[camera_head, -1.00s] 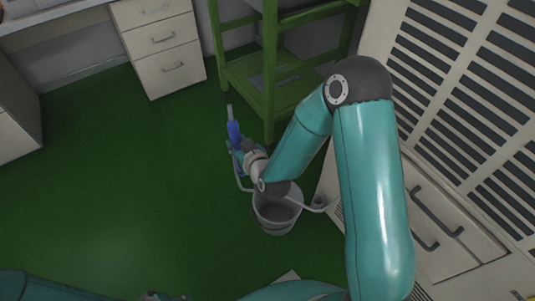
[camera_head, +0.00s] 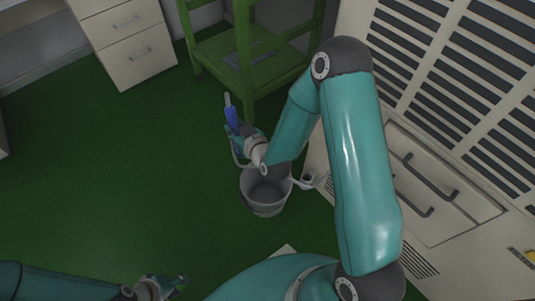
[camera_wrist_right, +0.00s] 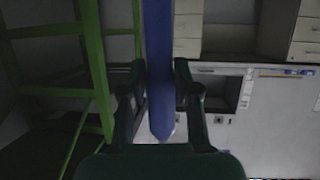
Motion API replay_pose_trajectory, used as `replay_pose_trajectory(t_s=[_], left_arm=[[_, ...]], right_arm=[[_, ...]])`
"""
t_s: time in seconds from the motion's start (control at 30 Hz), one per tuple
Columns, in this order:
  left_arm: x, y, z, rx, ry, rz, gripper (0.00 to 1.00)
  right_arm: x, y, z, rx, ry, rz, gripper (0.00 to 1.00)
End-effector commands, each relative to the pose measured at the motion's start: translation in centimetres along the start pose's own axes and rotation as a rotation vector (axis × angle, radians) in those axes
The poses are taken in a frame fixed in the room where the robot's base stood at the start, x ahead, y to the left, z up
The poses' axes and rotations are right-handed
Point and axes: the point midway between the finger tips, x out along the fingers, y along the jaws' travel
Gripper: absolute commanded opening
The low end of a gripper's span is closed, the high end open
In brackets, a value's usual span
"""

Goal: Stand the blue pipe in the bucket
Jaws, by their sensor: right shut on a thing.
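The blue pipe (camera_head: 232,117) is held upright, slightly tilted, in my right gripper (camera_head: 238,132), with its pale end upward. The right wrist view shows the blue pipe (camera_wrist_right: 158,70) between the two fingers of my right gripper (camera_wrist_right: 160,95). The grey bucket (camera_head: 265,194) stands on the floor below my right wrist. In the head view the pipe is up and left of the bucket's opening, apart from it. My left gripper (camera_head: 178,283) is at the bottom edge, small and partly cut off, and its finger opening is unclear.
A green shelf frame (camera_head: 247,75) stands behind the pipe. A large pale cabinet (camera_head: 440,215) with dark handles is to the right of the bucket. White drawers (camera_head: 125,48) are at the back left. The green floor (camera_head: 110,180) to the left is clear.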

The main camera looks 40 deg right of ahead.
Motion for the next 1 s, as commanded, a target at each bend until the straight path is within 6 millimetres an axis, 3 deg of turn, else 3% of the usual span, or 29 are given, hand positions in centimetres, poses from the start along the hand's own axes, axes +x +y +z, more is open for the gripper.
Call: replay_pose_trajectory(t_s=[0.03,0.1,0.3,0.53,1.0], left_arm=[[1.8,-0.6,0.0,0.0,0.0,0.0,0.4],[2.9,-1.0,0.0,0.0,0.0,0.0,0.4],[5.1,-1.9,0.0,0.0,0.0,0.0,0.4],[5.7,-2.1,0.0,0.0,0.0,0.0,0.4],[7.7,-2.8,-0.1,0.0,0.0,0.0,0.4]], right_arm=[[0.3,1.4,3.3,0.006,-0.002,0.017,0.0],[0.2,3.0,6.0,0.014,0.01,0.035,0.0],[-0.8,6.2,11.4,0.048,0.048,0.071,0.0],[-1.3,7.0,12.9,0.064,0.068,0.082,0.0],[-0.1,6.9,16.0,0.063,0.067,0.081,0.0]])
